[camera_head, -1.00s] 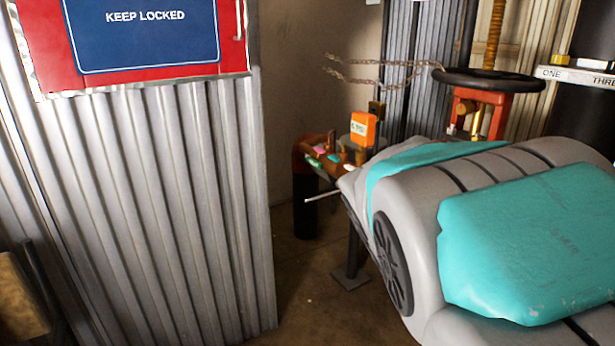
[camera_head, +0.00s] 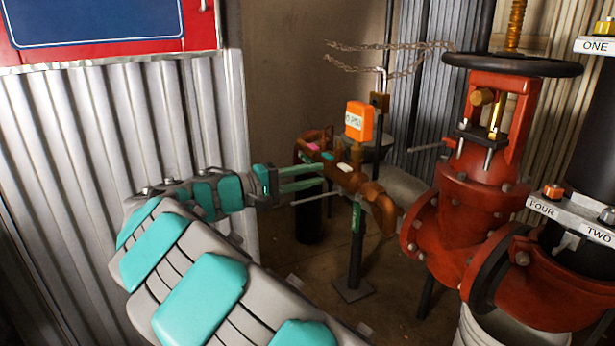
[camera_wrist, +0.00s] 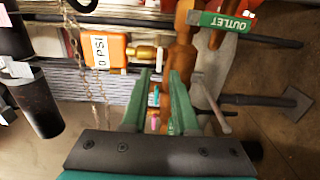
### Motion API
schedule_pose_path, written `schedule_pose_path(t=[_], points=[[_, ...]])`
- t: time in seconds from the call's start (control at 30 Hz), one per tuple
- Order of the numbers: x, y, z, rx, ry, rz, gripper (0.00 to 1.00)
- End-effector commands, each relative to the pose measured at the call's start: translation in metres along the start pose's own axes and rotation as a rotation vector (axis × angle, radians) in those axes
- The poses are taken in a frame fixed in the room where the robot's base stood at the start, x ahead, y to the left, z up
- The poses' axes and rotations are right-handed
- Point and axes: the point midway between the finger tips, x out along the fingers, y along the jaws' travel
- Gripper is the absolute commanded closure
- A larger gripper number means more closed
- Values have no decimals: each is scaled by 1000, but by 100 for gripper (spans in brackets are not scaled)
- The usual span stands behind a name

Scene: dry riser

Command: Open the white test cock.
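The white test cock (camera_head: 344,167) shows as a small white handle on top of the bronze valve assembly (camera_head: 376,198) in the head view. A pink handle (camera_head: 313,147) and a green one (camera_head: 328,156) sit farther along it. My gripper (camera_head: 319,175) is just left of the assembly, with its green fingers pointing at it. In the wrist view my gripper (camera_wrist: 161,74) has its fingers apart, with nothing held. A pink handle (camera_wrist: 154,123) and a blue-green handle (camera_wrist: 155,96) show between the fingers.
An orange 0 PSI gauge box (camera_head: 359,121) stands behind the assembly. A green OUTLET tag (camera_wrist: 225,22) hangs close by. A large red valve (camera_head: 485,160) with a black handwheel (camera_head: 512,65) is at right. Chains (camera_head: 385,67) hang behind. A corrugated panel (camera_head: 100,130) borders the left.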

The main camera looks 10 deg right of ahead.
Motion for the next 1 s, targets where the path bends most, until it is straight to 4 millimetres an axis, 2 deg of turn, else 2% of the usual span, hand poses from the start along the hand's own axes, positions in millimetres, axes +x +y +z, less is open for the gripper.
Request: schedule_pose_path(t=[0.1,0.27,0.7,1.0], points=[[-1,-1,-3,1,6,7,72],[8,0,-2,1,3,7,72],[57,0,-1,0,1,6,72],[64,0,-2,0,2,6,72]])
